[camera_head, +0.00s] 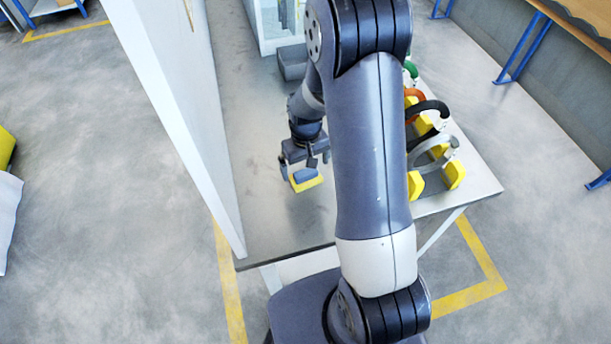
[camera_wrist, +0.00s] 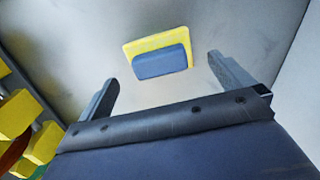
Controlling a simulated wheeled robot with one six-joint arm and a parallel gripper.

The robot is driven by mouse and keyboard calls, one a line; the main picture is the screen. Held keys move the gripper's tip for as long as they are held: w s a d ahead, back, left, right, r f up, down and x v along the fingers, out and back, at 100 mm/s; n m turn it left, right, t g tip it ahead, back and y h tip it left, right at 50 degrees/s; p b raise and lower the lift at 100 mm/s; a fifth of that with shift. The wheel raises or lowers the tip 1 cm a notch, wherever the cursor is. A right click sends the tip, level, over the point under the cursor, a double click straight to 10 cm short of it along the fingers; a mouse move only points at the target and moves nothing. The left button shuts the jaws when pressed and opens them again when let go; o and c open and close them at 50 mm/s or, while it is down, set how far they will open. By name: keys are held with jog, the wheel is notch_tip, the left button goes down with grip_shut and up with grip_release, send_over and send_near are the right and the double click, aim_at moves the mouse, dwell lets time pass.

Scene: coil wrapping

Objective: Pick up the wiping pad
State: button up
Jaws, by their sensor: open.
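The wiping pad (camera_head: 307,180) is a yellow rectangle with a blue-grey block on top. It lies on the grey tabletop, left of the arm in the head view. In the wrist view the wiping pad (camera_wrist: 158,55) is ahead of the fingertips, roughly centred between them. My gripper (camera_head: 305,160) is just above and behind the pad in the head view, partly overlapping it. In the wrist view my gripper (camera_wrist: 160,73) has its two fingers spread wide with nothing between them. The pad appears apart from both fingers.
Coloured curved pieces (camera_head: 430,107) stand in yellow holders (camera_head: 454,174) on the table's right side. A grey bin (camera_head: 291,62) stands behind, near a glass-sided case (camera_head: 278,30). A tall white panel (camera_head: 180,100) borders the table's left edge. The table (camera_head: 270,232) is bare around the pad.

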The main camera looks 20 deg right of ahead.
aim_at(306, 172)
jog(key=shift+f+p, duration=0.35)
jog(key=shift+f, duration=1.75)
jog(key=c, duration=0.9)
